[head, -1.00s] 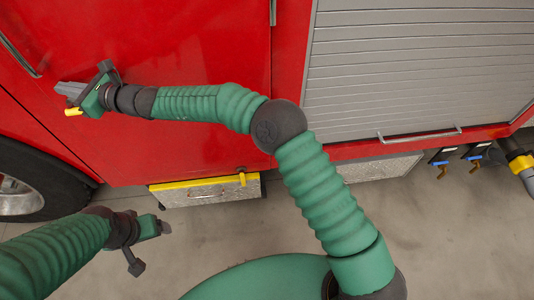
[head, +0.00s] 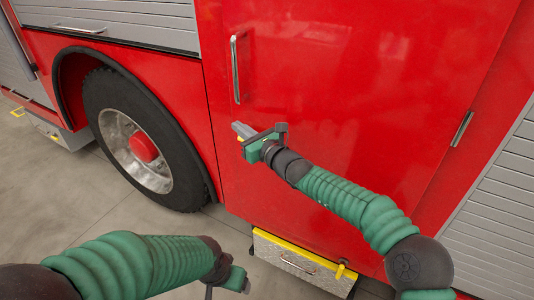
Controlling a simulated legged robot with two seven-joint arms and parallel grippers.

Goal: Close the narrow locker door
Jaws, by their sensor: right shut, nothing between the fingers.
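The red door (head: 350,80) of the vehicle fills the middle of the head view. A vertical chrome handle (head: 235,68) is near its left edge, and a short metal strip (head: 461,129) is at its right side. The door looks flush with the red body, with a thin seam on the left. My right gripper (head: 238,131) is shut and empty, just below the handle, in front of the door's left part. I cannot tell whether it touches the panel. My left gripper (head: 245,285) is low, near the bottom edge, and its jaws are not clear.
A large wheel (head: 140,145) stands left of the door. A yellow-edged step box (head: 295,262) is below it. Grey roller shutters are at the upper left (head: 140,15) and right (head: 500,215). Bare concrete floor (head: 60,190) is at lower left.

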